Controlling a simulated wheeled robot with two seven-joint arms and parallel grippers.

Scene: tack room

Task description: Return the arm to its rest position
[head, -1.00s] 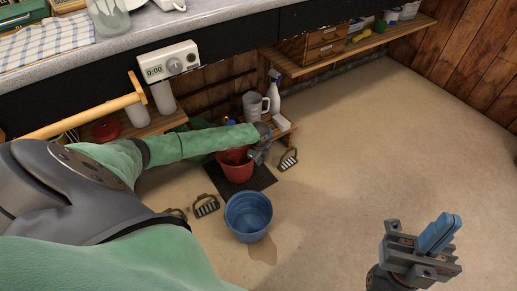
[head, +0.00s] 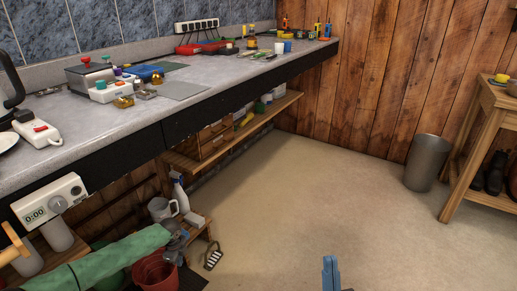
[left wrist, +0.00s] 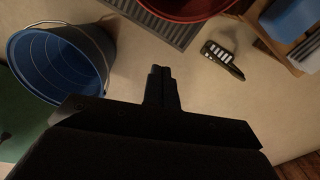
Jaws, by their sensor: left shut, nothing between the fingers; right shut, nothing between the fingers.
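My left arm (head: 120,257), in a green sleeve, comes in from the lower left of the head view. Its grey gripper (head: 176,246) is beside the red bucket (head: 155,272), in front of a low wooden step. In the left wrist view my left gripper's dark fingers (left wrist: 161,86) are shut and empty above the floor. My right gripper (head: 331,272) shows only its blue fingertips at the bottom edge of the head view, shut and empty over bare floor.
The counter (head: 160,112) overhangs at left. Floor in the middle is clear to the grey bin (head: 427,162).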

